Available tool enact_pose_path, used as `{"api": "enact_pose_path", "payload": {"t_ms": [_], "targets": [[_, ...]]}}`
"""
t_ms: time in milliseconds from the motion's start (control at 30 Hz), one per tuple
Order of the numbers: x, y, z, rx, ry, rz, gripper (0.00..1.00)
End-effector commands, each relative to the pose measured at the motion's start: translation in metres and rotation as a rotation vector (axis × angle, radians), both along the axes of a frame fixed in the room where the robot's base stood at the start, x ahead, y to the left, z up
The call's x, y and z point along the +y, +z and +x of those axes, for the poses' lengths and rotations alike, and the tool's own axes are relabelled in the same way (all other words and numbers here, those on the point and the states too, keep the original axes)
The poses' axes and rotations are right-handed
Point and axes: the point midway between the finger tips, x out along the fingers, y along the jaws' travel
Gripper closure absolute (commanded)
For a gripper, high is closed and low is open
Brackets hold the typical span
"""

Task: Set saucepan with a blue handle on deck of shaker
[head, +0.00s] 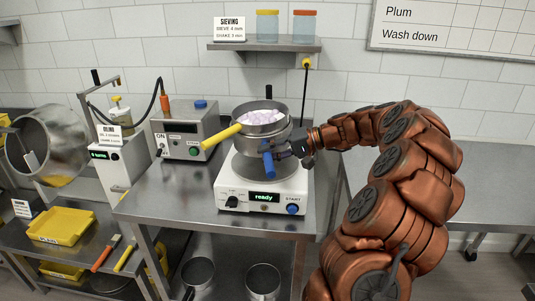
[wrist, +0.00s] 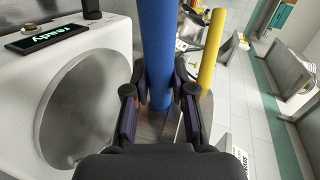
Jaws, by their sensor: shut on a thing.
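The saucepan with a blue handle (head: 274,144) is a steel pan over the shaker's deck in the head view. A second steel vessel with a yellow handle (head: 221,136) sits in its top and holds pale lilac pieces (head: 262,118). My gripper (head: 277,150) is shut on the blue handle, which also shows between the fingers (wrist: 160,92) in the wrist view. The shaker (head: 238,196) is white, with a round grey deck (head: 246,172) and a display reading "ready". The wrist view shows the deck (wrist: 85,105) bare at left. I cannot tell the gap between pan and deck.
A grey control box (head: 182,130) stands left of the shaker on the steel table (head: 165,205). A shelf (head: 262,47) with jars is above. A tilted steel drum (head: 45,140) and a yellow tray (head: 62,226) are at left. Two pans stand on the lower shelf.

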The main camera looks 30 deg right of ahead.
Motion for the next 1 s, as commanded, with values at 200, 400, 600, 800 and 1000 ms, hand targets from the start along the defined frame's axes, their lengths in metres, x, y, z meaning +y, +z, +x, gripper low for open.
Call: {"api": "enact_pose_path", "payload": {"t_ms": [200,400,600,800,1000], "targets": [[0.0,-0.007,-0.001,-0.001,-0.061,0.101,1.0],[-0.001,-0.025,-0.001,-0.001,-0.061,0.098,1.0],[-0.001,-0.041,-0.001,0.0,-0.061,0.097,1.0],[-0.001,-0.054,-0.001,0.0,-0.061,0.096,1.0],[-0.001,-0.06,-0.001,0.0,-0.061,0.097,1.0]]}}
